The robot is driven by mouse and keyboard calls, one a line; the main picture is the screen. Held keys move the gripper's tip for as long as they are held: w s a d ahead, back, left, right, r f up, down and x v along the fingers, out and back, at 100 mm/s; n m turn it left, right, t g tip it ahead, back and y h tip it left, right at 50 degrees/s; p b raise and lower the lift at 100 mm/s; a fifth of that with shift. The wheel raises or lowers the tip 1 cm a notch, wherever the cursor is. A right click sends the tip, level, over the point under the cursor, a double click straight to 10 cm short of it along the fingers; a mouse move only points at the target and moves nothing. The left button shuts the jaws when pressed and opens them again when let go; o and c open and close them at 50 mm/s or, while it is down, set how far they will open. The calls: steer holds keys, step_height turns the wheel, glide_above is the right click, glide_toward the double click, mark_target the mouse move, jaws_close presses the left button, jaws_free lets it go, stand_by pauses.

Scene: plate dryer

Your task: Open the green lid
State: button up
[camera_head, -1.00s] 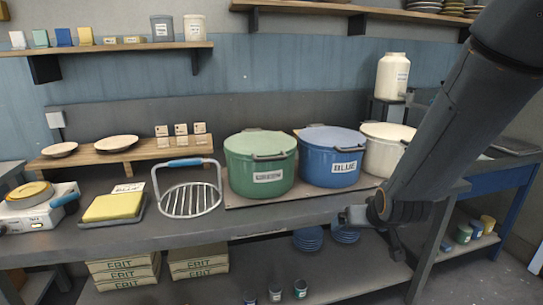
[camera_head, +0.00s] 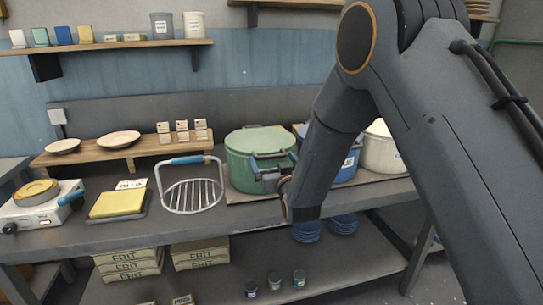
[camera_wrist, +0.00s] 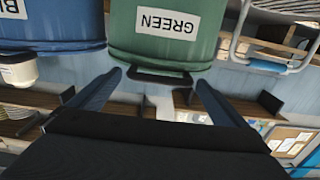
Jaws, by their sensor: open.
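The green pot (camera_head: 245,176) stands on the bench with its green lid (camera_head: 258,138) on top. My gripper (camera_head: 272,168) is in front of the pot's upper right side, near the lid's front edge, and hides part of it. In the wrist view, which is upside down, the green pot (camera_wrist: 165,35) has a GREEN label, and the dark lid handle (camera_wrist: 160,78) lies across the picture between my two spread fingers. My gripper (camera_wrist: 158,80) is open and holds nothing. I cannot tell whether the fingers touch the handle.
The blue pot (camera_head: 346,170) stands close at the right, partly behind my arm, with a cream pot (camera_head: 382,155) beyond it. A wire rack (camera_head: 192,196) with a blue grip stands at the left. A yellow block (camera_head: 117,203) lies further left.

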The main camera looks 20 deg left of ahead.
steer(key=shift+x, duration=1.45)
